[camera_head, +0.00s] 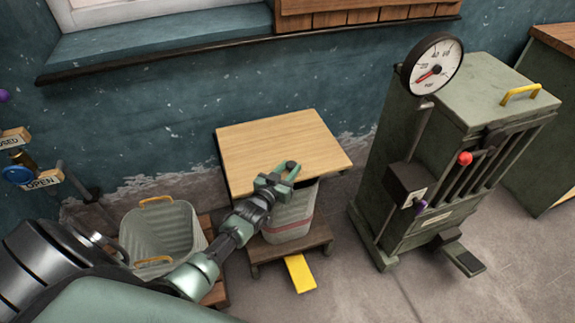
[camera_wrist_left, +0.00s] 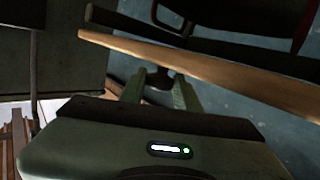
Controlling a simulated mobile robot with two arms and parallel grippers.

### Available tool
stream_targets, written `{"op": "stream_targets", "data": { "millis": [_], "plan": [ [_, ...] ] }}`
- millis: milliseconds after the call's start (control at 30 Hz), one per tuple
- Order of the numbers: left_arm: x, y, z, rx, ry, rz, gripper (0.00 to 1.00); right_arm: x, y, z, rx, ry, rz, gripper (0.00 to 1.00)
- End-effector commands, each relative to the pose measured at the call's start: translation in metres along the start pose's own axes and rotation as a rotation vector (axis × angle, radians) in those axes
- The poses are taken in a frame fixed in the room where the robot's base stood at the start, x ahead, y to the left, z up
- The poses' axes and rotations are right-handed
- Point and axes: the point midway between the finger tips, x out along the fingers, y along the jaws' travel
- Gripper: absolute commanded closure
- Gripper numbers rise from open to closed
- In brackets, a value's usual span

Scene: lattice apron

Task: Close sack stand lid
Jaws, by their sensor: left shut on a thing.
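The sack stand has a light wooden lid (camera_head: 280,140), a grey sack or bin with a red stripe (camera_head: 292,222), a brown wooden base (camera_head: 318,238) and a yellow pedal (camera_head: 299,273). The lid spreads above and behind the bin; how far it is tilted is hard to tell. My left gripper (camera_head: 284,174) is at the lid's front edge, shut on a dark knob. In the left wrist view the dark knob (camera_wrist_left: 160,78) sits between the fingers, just under the lid's edge (camera_wrist_left: 200,68). My right gripper is not in view.
A ribbed grey tub (camera_head: 160,232) with yellow handles stands left of the stand. A green machine (camera_head: 440,140) with a round gauge (camera_head: 432,65) stands to the right. A windowsill (camera_head: 200,50) runs along the wall behind. The floor in front right is clear.

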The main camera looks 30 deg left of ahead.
Motion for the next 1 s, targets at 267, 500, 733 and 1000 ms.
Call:
{"op": "stream_targets", "data": {
  "millis": [267,500,733,1000],
  "plan": [
    [0.003,0.001,0.017,0.044,0.047,-0.003,1.0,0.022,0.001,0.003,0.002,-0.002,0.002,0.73],
    [0.003,0.001,0.021,0.05,0.046,-0.004,1.0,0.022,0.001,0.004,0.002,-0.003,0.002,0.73],
    [0.002,0.001,0.024,0.049,0.039,-0.004,0.65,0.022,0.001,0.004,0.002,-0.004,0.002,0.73],
    [0.002,0.0,0.022,0.048,0.043,-0.005,0.46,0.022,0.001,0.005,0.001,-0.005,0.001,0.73]
  ]
}}
